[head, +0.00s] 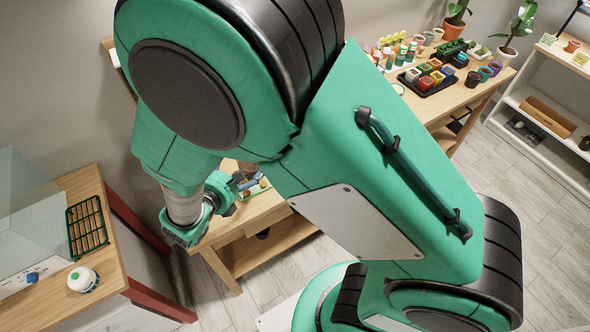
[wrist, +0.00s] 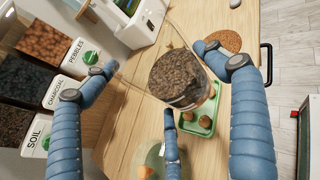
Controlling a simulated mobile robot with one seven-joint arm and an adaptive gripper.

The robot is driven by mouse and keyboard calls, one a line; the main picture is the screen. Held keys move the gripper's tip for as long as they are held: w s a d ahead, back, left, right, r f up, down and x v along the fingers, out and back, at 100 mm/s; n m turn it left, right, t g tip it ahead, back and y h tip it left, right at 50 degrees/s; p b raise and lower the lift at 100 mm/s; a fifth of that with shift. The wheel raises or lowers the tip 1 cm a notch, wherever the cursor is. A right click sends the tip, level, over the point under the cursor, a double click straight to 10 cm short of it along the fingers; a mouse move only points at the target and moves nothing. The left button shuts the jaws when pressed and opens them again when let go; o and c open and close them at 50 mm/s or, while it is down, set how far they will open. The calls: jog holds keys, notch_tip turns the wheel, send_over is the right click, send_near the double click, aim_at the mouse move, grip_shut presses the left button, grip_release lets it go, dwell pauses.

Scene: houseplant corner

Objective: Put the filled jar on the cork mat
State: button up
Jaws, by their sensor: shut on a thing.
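In the wrist view, the filled jar (wrist: 178,76) is clear glass with dark brown granules inside. It sits among the blue fingers of my gripper (wrist: 165,75), which is shut on it. The round cork mat (wrist: 232,39) lies on the wooden table at the upper right, beyond the right finger and apart from the jar. The finger covers part of its near side.
Bins labelled pebbles (wrist: 52,48), charcoal (wrist: 40,87) and soil (wrist: 14,124) line the left. A green tray (wrist: 190,142) with brown round things lies below the jar. A white appliance (wrist: 128,22) stands at the back. The wooden table (wrist: 210,14) has bare room near the mat.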

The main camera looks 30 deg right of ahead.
jog(key=s+d+f+g+b, duration=0.1)
jog(key=s+d+f, duration=0.3)
jog(key=s+d, duration=0.8)
jog(key=s, duration=0.3)
jog(key=shift+d+m, duration=0.3)
jog(key=shift+w, duration=0.15)
jog(key=w+d+f+b, duration=0.1)
jog(key=w+d+b, duration=0.2)
jog(key=w, duration=1.1)
jog(key=shift+d+f, duration=0.15)
jog(key=shift+f, duration=0.05)
jog(key=shift+w+h, duration=0.2)
jog(key=shift+h, duration=0.1)
jog(key=shift+w+d+f+b, duration=0.1)
jog(key=shift+w+f+b, duration=0.15)
jog(key=shift+f, duration=0.35)
jog(key=shift+w+f+b, duration=0.1)
jog(key=shift+f+b, duration=0.25)
jog(key=shift+f, duration=0.25)
jog(key=shift+w+d+f+b, duration=0.1)
jog(key=shift+w+f+b, duration=0.15)
jog(key=shift+f, duration=0.35)
